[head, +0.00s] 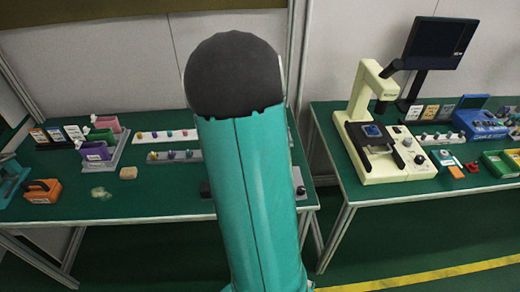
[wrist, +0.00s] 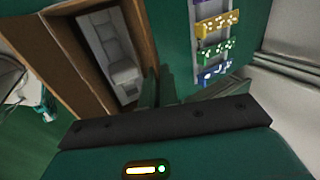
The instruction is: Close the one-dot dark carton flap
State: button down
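In the wrist view a brown open-topped carton (wrist: 62,58) lies at upper left, with pale grey items visible inside it. One of its brown walls or flaps runs along the right side, close to my gripper (wrist: 165,92). I cannot make out a one-dot mark or tell which panel is the flap. My gripper's dark green fingers point up the picture beside the carton's right edge; their gap is unclear, and contact with the carton cannot be told. In the head view my teal arm covers the middle of the scene, and neither the carton nor my gripper shows.
A rail with purple, yellow (wrist: 217,25), green and blue dotted blocks is right of the carton. The right bench carries a cream microscope (head: 375,150) and dark monitor (head: 438,42).

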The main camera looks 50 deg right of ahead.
jog(key=shift+a, duration=0.1)
dwell(0.4)
jog(key=c, duration=2.1)
grip_release()
jog(key=o, duration=0.5)
jog(key=shift+c, duration=0.2)
jog(key=shift+v, duration=0.8)
jog(key=v, duration=1.2)
jog(key=shift+s+a, duration=0.2)
jog(key=shift+s, duration=0.05)
jog(key=shift+f, duration=0.1)
jog(key=shift+c, duration=0.3)
